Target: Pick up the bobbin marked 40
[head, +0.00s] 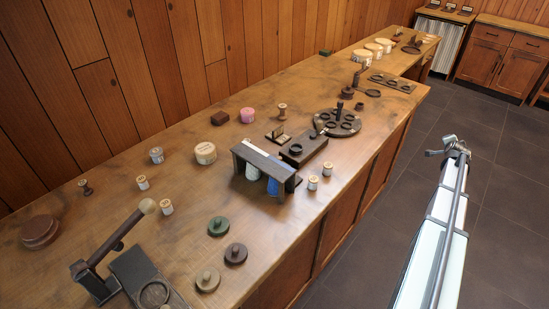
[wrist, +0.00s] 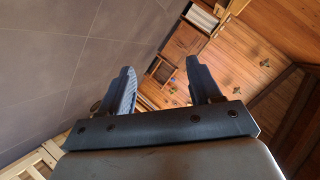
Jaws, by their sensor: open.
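Several small pale wooden bobbins with light tops stand upright on the wooden bench in the head view. Two are at the left, one bobbin (head: 142,182) and another bobbin (head: 166,207). Two more, a bobbin (head: 312,183) and a bobbin (head: 327,169), stand by the right end of a small dark bench-like stand. Their markings are too small to read, so I cannot tell which is marked 40. My gripper (wrist: 160,66) is open and empty in the wrist view, with floor and furniture beyond it. My arm is right of the bench in the head view, away from the bobbins.
The dark stand (head: 264,165) has blue and pale things under it. A round dark holder (head: 338,122) stands behind it. Knobbed discs, green (head: 218,226) and brown (head: 236,253), lie at the front. A lever device (head: 107,254) is front left. Bare bench lies between these groups.

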